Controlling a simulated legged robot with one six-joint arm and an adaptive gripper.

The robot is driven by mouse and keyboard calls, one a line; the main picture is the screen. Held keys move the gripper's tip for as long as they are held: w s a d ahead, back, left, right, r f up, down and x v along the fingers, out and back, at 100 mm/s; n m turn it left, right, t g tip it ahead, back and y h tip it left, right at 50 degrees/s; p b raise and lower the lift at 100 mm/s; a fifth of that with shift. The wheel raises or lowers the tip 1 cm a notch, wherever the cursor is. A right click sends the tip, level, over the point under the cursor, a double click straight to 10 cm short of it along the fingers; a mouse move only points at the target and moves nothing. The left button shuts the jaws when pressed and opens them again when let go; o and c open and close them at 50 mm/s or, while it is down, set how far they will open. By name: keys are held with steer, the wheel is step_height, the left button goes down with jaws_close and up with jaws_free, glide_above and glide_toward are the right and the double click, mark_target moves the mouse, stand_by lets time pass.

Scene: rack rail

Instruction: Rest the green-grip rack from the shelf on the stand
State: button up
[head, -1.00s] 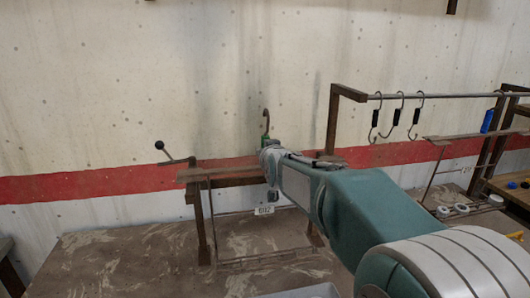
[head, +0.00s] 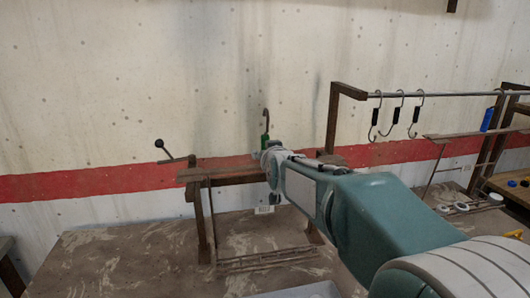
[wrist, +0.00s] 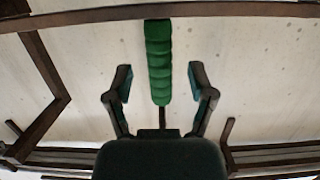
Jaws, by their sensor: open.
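The green grip (head: 265,142) shows just above my gripper (head: 270,155) in the head view, with a brown hook (head: 266,116) rising from its top. In the wrist view the green grip (wrist: 159,62) stands upright between the two fingers of my gripper (wrist: 159,78). The fingers are open, with a gap on each side of the grip. A thin dark rod runs from the grip's lower end toward the palm. Behind my gripper is a brown stand (head: 205,225) with a plank top (head: 225,173) and a thin wire frame. My arm hides part of it.
A rail (head: 445,95) at the right carries several black-grip hooks (head: 396,117). Below it, another wire rack (head: 440,165) holds white rolls. A blue bottle (head: 487,119) stands at far right. A black-knobbed lever (head: 160,144) sits left of the plank.

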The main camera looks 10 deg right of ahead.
steer(key=v, duration=1)
steer(key=s+f+g, duration=0.5)
steer(key=s+f, duration=0.3)
steer(key=s, duration=0.5)
steer(key=s+f+g, duration=0.5)
steer(key=s+f, duration=0.3)
steer(key=s, duration=0.6)
steer(key=shift+s, duration=0.25)
steer(key=shift+f, duration=0.1)
